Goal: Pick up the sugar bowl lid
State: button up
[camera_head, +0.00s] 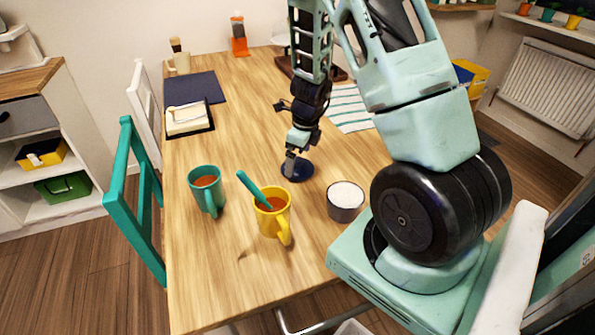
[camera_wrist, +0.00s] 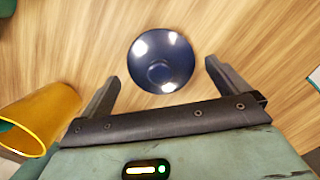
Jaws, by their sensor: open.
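The sugar bowl lid is a round, shiny dark blue disc with a small knob in its middle. It lies on the wooden table in the head view (camera_head: 304,171), and the wrist view shows it from above (camera_wrist: 161,61). My gripper (camera_head: 290,172) is over the lid in the head view and hides part of it. In the wrist view my gripper (camera_wrist: 162,82) is open, its two fingers spread to either side of the lid's near part, with nothing between them gripped. The sugar bowl (camera_head: 345,201), dark and filled with white sugar, stands uncovered to the right and nearer.
A yellow mug (camera_head: 271,220) with a teal spoon (camera_head: 251,189) and a teal mug (camera_head: 205,190) stand left of and nearer than the lid. A striped cloth (camera_head: 349,108) lies behind on the right. The wooden table (camera_head: 245,105) is clear behind the lid.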

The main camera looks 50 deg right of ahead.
jog(key=shift+w+f, duration=0.2)
jog(key=shift+f, duration=1)
jog(key=c, duration=0.8)
jog(key=shift+o, duration=0.2)
jog(key=shift+r, duration=0.1)
